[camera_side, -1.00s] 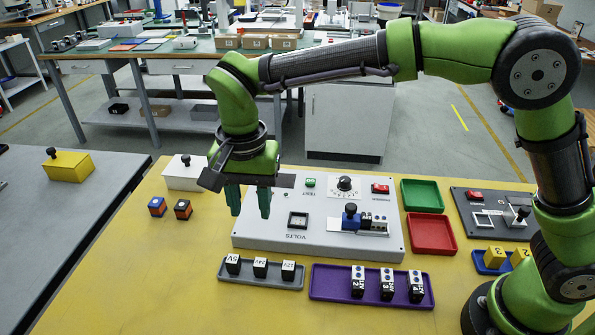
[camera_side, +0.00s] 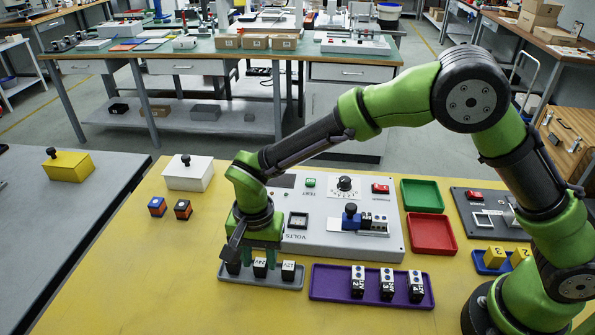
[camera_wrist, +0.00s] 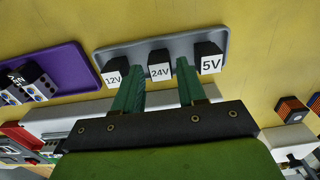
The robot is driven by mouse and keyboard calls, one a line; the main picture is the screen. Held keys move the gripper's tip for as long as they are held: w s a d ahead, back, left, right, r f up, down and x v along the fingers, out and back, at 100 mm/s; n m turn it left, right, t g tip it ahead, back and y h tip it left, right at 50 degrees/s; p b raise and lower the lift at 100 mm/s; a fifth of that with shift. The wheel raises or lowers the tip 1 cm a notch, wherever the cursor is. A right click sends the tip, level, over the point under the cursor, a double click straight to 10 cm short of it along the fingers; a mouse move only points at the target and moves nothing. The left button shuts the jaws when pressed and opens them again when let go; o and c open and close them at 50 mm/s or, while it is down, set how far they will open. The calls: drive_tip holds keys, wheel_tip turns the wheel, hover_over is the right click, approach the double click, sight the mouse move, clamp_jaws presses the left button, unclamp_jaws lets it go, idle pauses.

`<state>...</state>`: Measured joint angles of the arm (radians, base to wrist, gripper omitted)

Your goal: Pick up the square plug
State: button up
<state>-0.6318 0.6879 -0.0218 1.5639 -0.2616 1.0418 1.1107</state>
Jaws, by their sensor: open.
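Three black blocks with white labelled faces stand in a row on a grey tray (camera_side: 250,281): 5V (camera_side: 233,267), 24V (camera_side: 260,268) and 12V (camera_side: 288,270). The wrist view shows the same 12V (camera_wrist: 113,78), 24V (camera_wrist: 160,72) and 5V (camera_wrist: 211,64) blocks on the tray (camera_wrist: 135,52). Which one is the square plug I cannot tell. My gripper (camera_side: 259,257) is open at the 24V block. In the wrist view its green fingers (camera_wrist: 161,80) lie either side of the 24V block, in the gaps to its neighbours. Contact cannot be told.
A purple tray (camera_side: 325,292) with several numbered blocks is to the right. A grey panel (camera_side: 380,243) with dial, switch and meter stands behind. Red (camera_side: 432,250) and green (camera_side: 440,208) trays are further right.

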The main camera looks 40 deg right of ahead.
wheel_tip(320, 180, down, 2)
drive_tip(key=shift+f, duration=0.1)
drive_tip(key=c, duration=0.7)
drive_tip(key=shift+r, duration=0.25)
